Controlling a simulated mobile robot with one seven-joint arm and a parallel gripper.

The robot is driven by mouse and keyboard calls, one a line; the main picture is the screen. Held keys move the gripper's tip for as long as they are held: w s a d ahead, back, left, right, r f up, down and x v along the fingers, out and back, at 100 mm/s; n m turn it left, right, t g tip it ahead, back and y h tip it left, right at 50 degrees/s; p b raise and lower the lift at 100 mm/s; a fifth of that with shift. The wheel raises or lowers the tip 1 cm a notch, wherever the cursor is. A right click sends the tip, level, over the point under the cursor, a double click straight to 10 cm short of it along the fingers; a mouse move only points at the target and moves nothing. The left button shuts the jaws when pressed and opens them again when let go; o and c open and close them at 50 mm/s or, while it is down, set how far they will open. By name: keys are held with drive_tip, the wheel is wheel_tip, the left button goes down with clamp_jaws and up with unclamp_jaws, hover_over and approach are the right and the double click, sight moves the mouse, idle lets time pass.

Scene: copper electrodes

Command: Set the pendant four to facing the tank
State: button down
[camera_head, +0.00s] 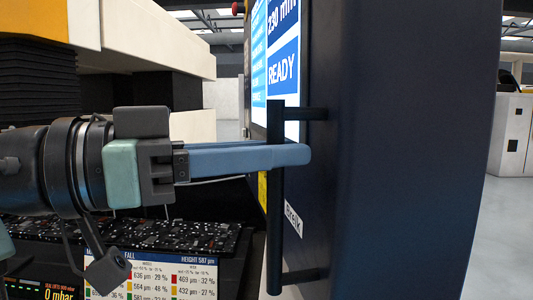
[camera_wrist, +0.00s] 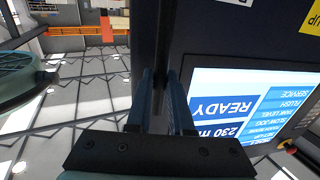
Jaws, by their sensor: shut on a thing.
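The pendant (camera_head: 410,150) is a tall dark navy cabinet filling the right middle of the head view. Its lit screen (camera_head: 283,62) reads "READY" and faces left, seen at a steep angle; the screen (camera_wrist: 240,105) also shows upside down in the wrist view. A black vertical bar handle (camera_head: 275,230) stands out from the pendant on two short posts. My gripper (camera_head: 296,154) reaches in from the left with its blue fingers shut on the handle, between the posts. In the wrist view, my gripper (camera_wrist: 161,92) has a finger on each side of the bar. No number four is readable on the pendant.
A black speckled surface (camera_head: 170,238) and a label board with readings (camera_head: 150,275) lie low at left. Black bellows and a cream beam (camera_head: 160,40) stand behind my arm. A white cabinet (camera_head: 512,135) stands far right. Open grey floor (camera_head: 490,220) shows at right.

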drive_tip(key=shift+r, duration=0.1)
drive_tip(key=c, duration=1.1)
unclamp_jaws()
drive_tip(key=shift+w, duration=0.1)
drive_tip(key=shift+c, duration=0.2)
drive_tip(key=shift+o, duration=0.2)
drive_tip(key=shift+w+d, duration=0.15)
drive_tip(key=shift+d, duration=0.05)
drive_tip(key=b+v, duration=0.4)
drive_tip(key=v, duration=0.9)
